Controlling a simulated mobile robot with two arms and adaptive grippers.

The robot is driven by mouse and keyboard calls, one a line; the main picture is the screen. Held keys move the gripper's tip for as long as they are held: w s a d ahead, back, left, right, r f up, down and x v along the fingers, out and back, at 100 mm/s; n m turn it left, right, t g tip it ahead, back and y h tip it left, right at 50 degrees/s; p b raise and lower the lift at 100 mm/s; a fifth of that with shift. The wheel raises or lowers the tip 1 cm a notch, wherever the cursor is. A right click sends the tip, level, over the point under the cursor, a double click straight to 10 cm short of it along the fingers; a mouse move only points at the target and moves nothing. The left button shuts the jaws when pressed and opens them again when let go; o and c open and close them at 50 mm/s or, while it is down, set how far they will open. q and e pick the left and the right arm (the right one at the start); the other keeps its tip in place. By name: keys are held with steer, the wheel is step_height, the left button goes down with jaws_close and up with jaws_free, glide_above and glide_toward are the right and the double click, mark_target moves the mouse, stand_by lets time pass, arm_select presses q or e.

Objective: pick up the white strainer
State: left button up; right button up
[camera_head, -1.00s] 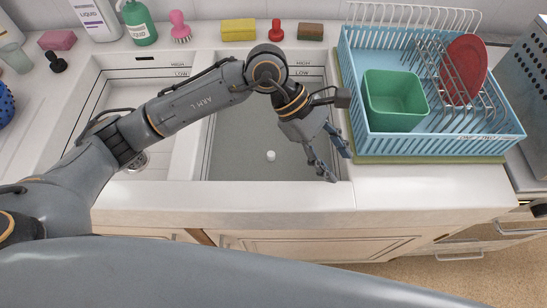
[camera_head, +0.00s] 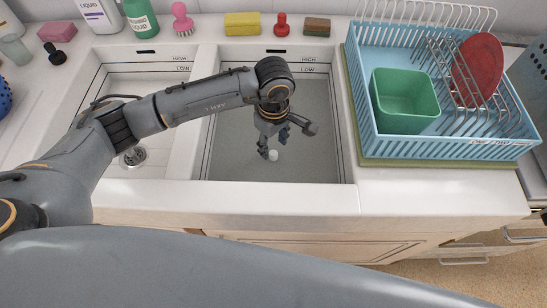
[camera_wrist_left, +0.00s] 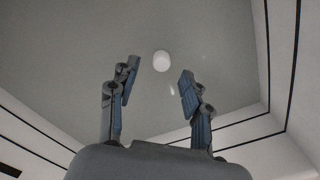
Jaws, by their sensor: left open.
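The white strainer (camera_head: 273,155) is a small white round piece on the grey floor of the right sink basin. In the left wrist view the strainer (camera_wrist_left: 162,61) lies beyond the fingertips, roughly between their two lines. My left gripper (camera_head: 272,147) points down inside the basin, just above and beside the strainer in the head view. In the left wrist view my left gripper (camera_wrist_left: 156,85) is open with nothing between its fingers. My right gripper is not in view.
The right basin's walls (camera_head: 330,120) surround the gripper. A blue dish rack (camera_head: 440,148) with a green tub (camera_head: 404,105) and a red plate (camera_head: 478,68) stands to the right. A yellow sponge (camera_head: 242,24) and a red stopper (camera_head: 281,25) sit on the back ledge.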

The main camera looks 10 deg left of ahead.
mark_target(273, 153)
arm_select(q)
step_height(273, 153, down, 5)
steer(key=shift+s+f+p, duration=0.1)
steer(key=shift+p, duration=0.65)
jaws_close()
